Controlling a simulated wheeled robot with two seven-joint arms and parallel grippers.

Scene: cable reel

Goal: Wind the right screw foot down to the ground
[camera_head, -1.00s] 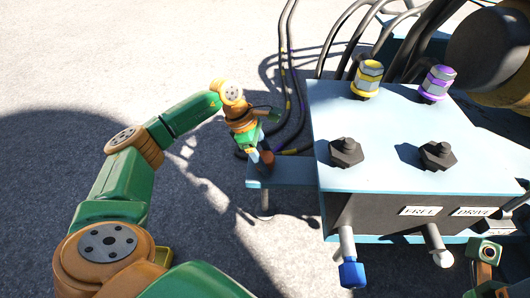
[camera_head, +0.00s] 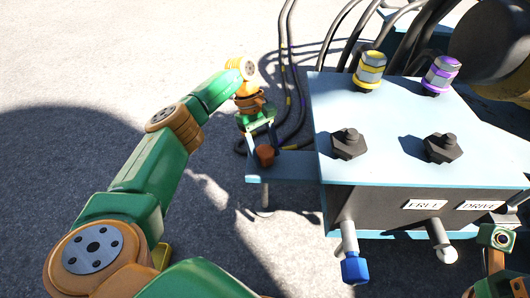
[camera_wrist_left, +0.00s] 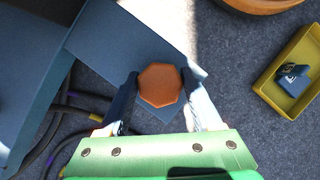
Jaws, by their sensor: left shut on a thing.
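The screw foot's orange eight-sided head (camera_head: 264,155) stands on a blue bracket (camera_head: 295,170) at the left side of the blue machine box. Its pale lower shaft (camera_head: 265,196) shows under the bracket; whether its end touches the ground I cannot tell. My left gripper (camera_head: 262,146) reaches down over the head. In the left wrist view the orange head (camera_wrist_left: 160,85) sits between both dark fingertips of the left gripper (camera_wrist_left: 159,86), which is shut on it. Part of my right arm shows at the lower right edge; its fingers cannot be made out.
The machine top (camera_head: 385,115) carries two black knobs and yellow- and purple-banded fittings. A blue-tipped lever (camera_head: 354,266) and a white-tipped lever (camera_head: 445,252) stick out in front. Cables (camera_head: 286,60) run behind the bracket. A yellow tray (camera_wrist_left: 267,85) lies on the ground.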

